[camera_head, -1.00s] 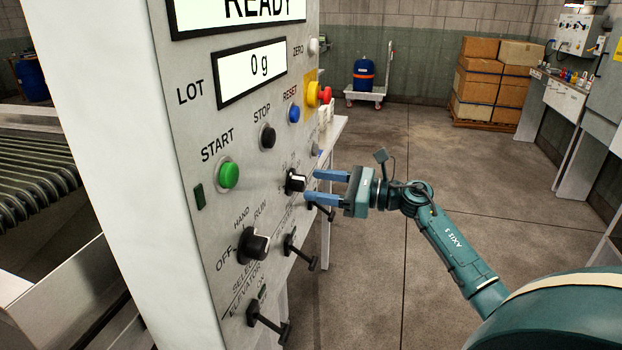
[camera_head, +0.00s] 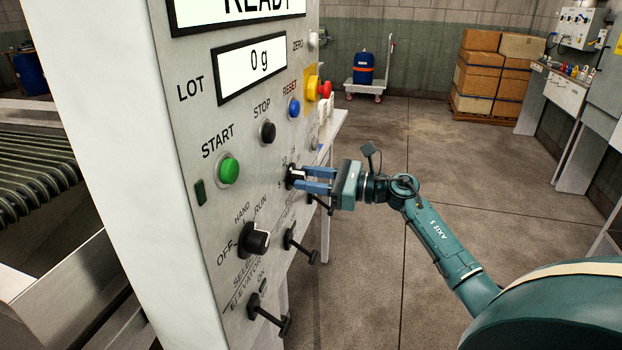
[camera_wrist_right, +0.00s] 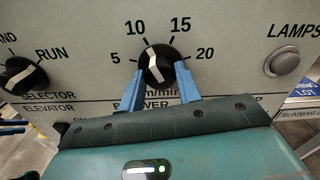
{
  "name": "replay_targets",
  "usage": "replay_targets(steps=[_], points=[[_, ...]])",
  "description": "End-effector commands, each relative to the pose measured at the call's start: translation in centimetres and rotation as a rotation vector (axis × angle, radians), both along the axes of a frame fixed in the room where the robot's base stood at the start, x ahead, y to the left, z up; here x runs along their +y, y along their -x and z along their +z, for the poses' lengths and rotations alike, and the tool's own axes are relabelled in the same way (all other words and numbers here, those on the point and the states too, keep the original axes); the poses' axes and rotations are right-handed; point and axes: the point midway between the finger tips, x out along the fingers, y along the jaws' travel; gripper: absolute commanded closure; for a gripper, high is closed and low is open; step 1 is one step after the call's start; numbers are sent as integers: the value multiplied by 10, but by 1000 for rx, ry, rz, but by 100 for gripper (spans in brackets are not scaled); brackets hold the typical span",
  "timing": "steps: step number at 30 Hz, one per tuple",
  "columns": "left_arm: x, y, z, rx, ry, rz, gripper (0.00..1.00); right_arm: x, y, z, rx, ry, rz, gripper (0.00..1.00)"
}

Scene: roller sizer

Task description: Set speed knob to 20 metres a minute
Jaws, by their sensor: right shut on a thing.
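The black speed knob (camera_head: 291,176) is on the panel front (camera_head: 222,110); it also shows in the right wrist view (camera_wrist_right: 157,62). Its scale there reads 5, 10, 15 and 20 from left to right. Its white line points up and slightly left, nearer the 10 than the 15. My right gripper (camera_head: 304,180) is shut on the knob, with one blue finger on each side of it in the wrist view (camera_wrist_right: 158,80). The fingers partly hide the knob in the head view. My left gripper is out of view.
The black selector knob (camera_head: 254,240) is left of the speed knob, with black levers (camera_head: 268,318) below. The green start button (camera_head: 229,170), black stop button (camera_head: 267,132) and red emergency button (camera_head: 324,90) are above. Open floor (camera_head: 440,180) lies to the right.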

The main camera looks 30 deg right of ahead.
Motion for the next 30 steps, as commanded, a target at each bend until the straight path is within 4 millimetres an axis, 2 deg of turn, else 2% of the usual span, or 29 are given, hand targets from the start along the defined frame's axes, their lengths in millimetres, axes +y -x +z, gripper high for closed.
replay_targets(steps=[3,14,30], points=[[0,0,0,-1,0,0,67,0,0,0,0,0,0,89],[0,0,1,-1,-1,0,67,-1,0,0,48,-54,-1,89],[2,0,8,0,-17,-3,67,-2,-1,1,345,-398,-2,89]])
